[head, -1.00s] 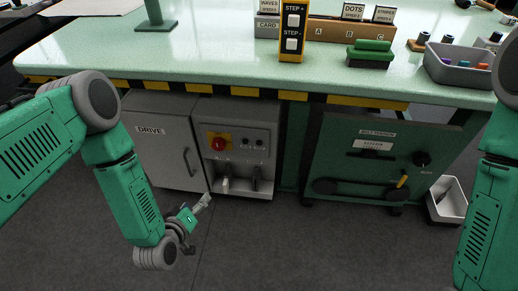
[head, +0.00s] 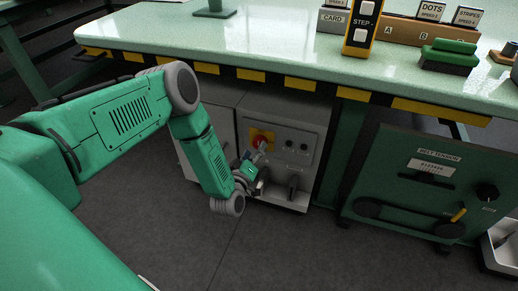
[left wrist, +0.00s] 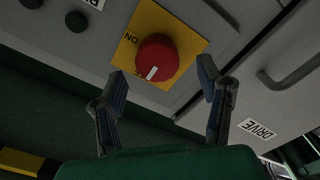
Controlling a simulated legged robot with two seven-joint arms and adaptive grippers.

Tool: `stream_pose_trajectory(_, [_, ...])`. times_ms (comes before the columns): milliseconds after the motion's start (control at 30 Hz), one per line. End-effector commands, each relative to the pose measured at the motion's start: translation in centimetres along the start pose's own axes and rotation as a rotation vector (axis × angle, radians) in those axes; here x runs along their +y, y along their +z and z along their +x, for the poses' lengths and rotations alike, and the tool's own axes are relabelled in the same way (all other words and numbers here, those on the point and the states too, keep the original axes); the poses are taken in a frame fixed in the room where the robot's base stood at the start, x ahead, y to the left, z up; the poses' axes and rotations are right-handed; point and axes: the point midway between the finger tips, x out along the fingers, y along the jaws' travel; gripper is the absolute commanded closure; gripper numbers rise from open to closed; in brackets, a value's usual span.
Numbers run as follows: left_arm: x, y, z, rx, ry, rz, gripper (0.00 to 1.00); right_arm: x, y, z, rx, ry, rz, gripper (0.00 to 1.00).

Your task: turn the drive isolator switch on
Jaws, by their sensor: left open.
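The drive isolator switch is a round red knob (left wrist: 157,58) on a yellow plate (left wrist: 187,37), set in the grey panel; the left wrist view shows it rolled over. ON is printed at the plate's left edge. The knob's white mark points toward the picture's bottom, at lettering too small to read. In the head view the yellow plate (head: 259,134) shows just beyond my left gripper (head: 262,150). In the left wrist view my left gripper (left wrist: 163,86) is open, its fingers on either side of the knob and apart from it. My right gripper is out of view.
A cabinet door marked DRIVE (left wrist: 258,128) with a bar handle (left wrist: 290,73) is beside the panel. The bench (head: 240,50) with a striped edge overhangs it. A green belt tension unit (head: 400,150) stands to the right. Dark floor (head: 300,250) is free in front.

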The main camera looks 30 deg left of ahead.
Motion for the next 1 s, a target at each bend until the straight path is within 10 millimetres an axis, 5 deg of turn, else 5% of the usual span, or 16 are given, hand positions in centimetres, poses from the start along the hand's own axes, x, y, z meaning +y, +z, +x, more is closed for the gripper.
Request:
stream_pose_trajectory(233, [0.0,0.1,3.0,0.001,0.001,0.000,0.39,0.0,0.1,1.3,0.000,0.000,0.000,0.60])
stream_pose_trajectory(600, [0.1,0.0,3.5,-0.001,0.000,0.000,0.39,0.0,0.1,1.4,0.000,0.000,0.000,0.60])
stream_pose_trajectory(733, [0.1,0.0,3.5,-0.001,0.000,0.000,0.85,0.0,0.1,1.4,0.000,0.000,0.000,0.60])
stream_pose_trajectory(1000, [0.0,0.0,3.5,-0.002,-0.001,0.010,0.89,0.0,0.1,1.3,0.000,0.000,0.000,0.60])
